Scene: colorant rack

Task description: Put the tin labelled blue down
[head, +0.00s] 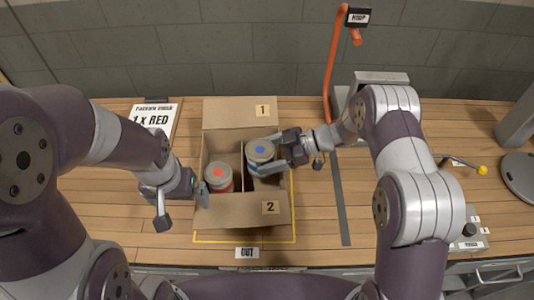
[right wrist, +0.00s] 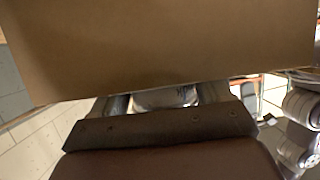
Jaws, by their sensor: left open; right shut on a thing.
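The tin with a blue dot on its grey lid (head: 260,151) is at the right compartment of the open cardboard box (head: 245,213). My right gripper (head: 272,158) is shut on it from the right. Whether its base touches the box floor is hidden. In the right wrist view a sliver of the tin (right wrist: 167,97) shows below a large cardboard surface (right wrist: 160,50). A tin with a red dot (head: 218,173) stands in the left compartment. My left gripper (head: 181,208) is open and empty at the box's left side.
A thin divider splits the box, whose flaps carry labels 1 (head: 262,111) and 2 (head: 270,208). An orange hose (head: 333,70) hangs behind right.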

